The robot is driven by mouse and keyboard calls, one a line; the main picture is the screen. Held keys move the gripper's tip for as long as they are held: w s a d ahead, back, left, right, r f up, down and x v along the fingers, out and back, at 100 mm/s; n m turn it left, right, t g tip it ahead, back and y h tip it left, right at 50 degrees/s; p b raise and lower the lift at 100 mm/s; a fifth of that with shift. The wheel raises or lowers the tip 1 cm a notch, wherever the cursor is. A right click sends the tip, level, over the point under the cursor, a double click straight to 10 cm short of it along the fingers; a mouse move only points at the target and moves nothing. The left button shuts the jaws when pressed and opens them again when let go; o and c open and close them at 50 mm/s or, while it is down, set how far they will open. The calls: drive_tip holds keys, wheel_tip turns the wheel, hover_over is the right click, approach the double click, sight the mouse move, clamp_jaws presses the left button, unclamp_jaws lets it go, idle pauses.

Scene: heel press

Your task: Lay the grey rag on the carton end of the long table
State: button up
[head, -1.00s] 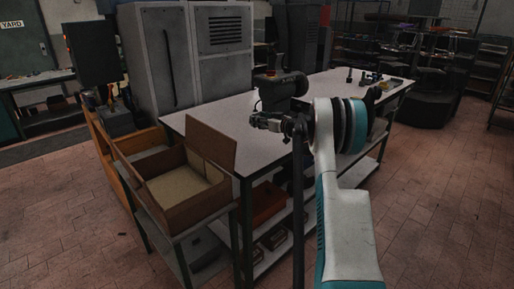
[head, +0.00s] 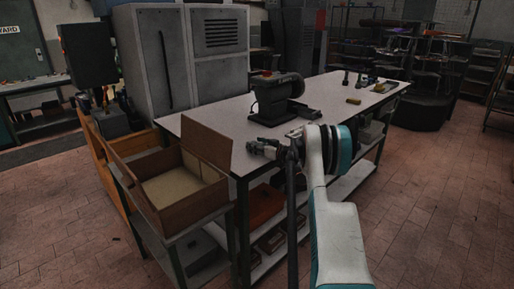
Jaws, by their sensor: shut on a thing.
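The long table (head: 215,128) has a pale top and runs from the near left to the far right. An open brown carton (head: 165,207) stands on a lower stand against its near left end. My gripper (head: 256,147) is over the near edge of the table, right of the carton, pointing left. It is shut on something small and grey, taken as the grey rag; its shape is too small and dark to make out. I cannot tell whether it touches the tabletop. No other rag shows on the table.
A dark machine (head: 276,97) stands on the table behind my gripper. Small items, including a yellowish block (head: 354,101), lie at the far right end. The tabletop left of the machine is bare. Grey cabinets (head: 190,60) stand behind the table.

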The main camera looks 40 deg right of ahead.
drive_tip(key=o, duration=1)
drive_tip(key=s+r+p, duration=0.2)
drive_tip(key=s, duration=1)
drive_tip(key=shift+d+p, duration=0.3)
drive_tip(key=shift+d, duration=0.05)
drive_tip(key=shift+w, duration=0.1)
